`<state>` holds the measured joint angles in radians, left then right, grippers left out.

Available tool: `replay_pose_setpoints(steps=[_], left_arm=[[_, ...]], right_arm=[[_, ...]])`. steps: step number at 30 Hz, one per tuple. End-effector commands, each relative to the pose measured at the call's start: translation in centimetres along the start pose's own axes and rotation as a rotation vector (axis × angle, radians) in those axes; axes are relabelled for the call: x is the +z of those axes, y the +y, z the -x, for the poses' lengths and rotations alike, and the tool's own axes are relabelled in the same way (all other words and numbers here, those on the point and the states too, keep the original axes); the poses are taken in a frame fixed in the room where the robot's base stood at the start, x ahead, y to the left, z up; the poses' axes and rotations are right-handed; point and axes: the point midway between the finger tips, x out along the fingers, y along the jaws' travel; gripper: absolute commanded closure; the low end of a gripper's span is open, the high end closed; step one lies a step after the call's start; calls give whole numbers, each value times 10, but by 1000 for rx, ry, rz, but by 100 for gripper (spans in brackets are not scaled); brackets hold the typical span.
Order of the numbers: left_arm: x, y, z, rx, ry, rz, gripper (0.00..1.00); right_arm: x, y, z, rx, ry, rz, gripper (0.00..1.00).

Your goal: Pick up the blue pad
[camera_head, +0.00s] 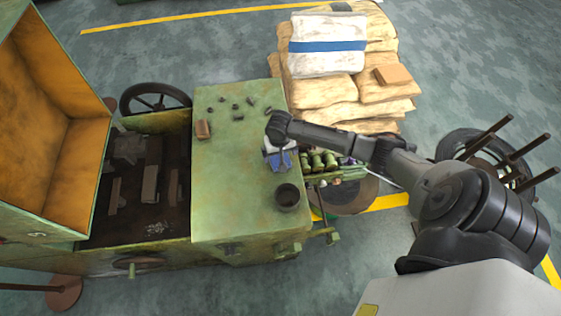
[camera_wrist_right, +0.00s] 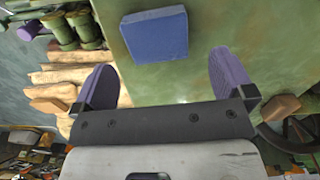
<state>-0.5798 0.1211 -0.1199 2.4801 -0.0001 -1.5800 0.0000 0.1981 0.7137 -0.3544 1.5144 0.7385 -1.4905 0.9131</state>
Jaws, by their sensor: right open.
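The blue pad (camera_wrist_right: 155,35) is a flat, square-edged block on the green machine top, at the top centre of the right wrist view. In the head view the pad (camera_head: 279,161) shows partly beneath my right gripper (camera_head: 280,149), near the right edge of the machine top. My right gripper (camera_wrist_right: 165,77) is open and empty, with two purple fingers spread wide. In the wrist view the pad lies ahead of the fingertips, apart from them, and not between them. My left gripper is not in view.
A dark round cup (camera_head: 288,197) stands close to the pad on the green machine top (camera_head: 230,185). A brown block (camera_head: 203,129) and several small dark parts lie farther back. Green rollers (camera_head: 318,161) line the machine's right side. Stacked sacks (camera_head: 325,92) stand behind.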

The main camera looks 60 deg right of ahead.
Motion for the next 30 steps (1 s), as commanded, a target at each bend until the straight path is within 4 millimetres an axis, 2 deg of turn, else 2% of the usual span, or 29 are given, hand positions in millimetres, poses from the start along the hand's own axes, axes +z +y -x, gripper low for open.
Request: replay_pose_setpoints(steps=[8, 15, 18, 28, 30], left_arm=[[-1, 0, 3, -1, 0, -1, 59], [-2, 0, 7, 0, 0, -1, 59], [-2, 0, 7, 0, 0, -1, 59], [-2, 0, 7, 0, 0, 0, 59], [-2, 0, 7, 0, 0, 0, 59]], right_arm=[[1, 1, -15, 2, -1, 1, 0], [1, 3, -47, 1, -2, 1, 0], [0, 4, -54, 1, 0, 1, 0], [0, 4, -59, 1, 1, 3, 0], [0, 4, -59, 1, 1, 3, 7]])
